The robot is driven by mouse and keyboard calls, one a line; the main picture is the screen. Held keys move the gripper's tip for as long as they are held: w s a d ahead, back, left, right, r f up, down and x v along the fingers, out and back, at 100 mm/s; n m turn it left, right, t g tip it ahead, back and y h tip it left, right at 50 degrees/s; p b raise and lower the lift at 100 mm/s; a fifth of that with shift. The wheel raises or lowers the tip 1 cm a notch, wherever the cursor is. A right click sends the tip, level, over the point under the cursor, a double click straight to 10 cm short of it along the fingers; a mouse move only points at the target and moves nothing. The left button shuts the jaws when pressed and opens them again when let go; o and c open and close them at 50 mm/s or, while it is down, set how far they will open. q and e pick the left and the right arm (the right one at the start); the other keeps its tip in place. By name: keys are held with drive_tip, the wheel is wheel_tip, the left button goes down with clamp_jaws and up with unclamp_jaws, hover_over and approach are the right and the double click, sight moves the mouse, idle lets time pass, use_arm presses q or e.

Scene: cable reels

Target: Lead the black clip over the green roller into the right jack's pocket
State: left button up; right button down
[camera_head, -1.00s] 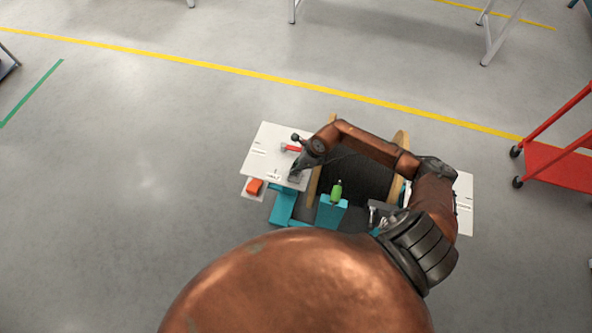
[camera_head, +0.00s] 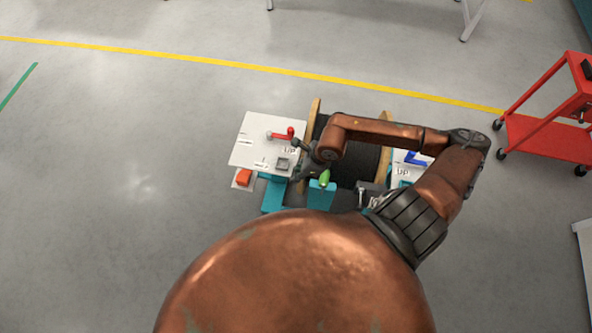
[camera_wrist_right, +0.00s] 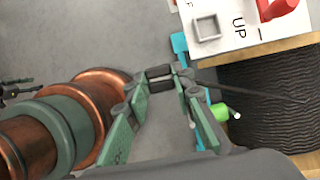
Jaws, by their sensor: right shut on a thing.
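My right gripper (camera_wrist_right: 160,78) is shut on a small dark piece, the black clip (camera_wrist_right: 160,85), held in the air. A thin dark cable runs from the fingertips towards the reel. My left gripper is out of view.
The left jack's white panel (camera_head: 256,133) has a red lever (camera_head: 283,133) and an empty grey square pocket (camera_head: 282,163). The black cable reel (camera_head: 357,168) lies between the jacks. A red trolley (camera_head: 545,140) stands at the right. Floor to the left is clear.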

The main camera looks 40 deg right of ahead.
drive_tip(key=shift+r, duration=0.1)
drive_tip(key=shift+r+p, duration=1.65)
drive_tip(key=shift+r, duration=0.75)
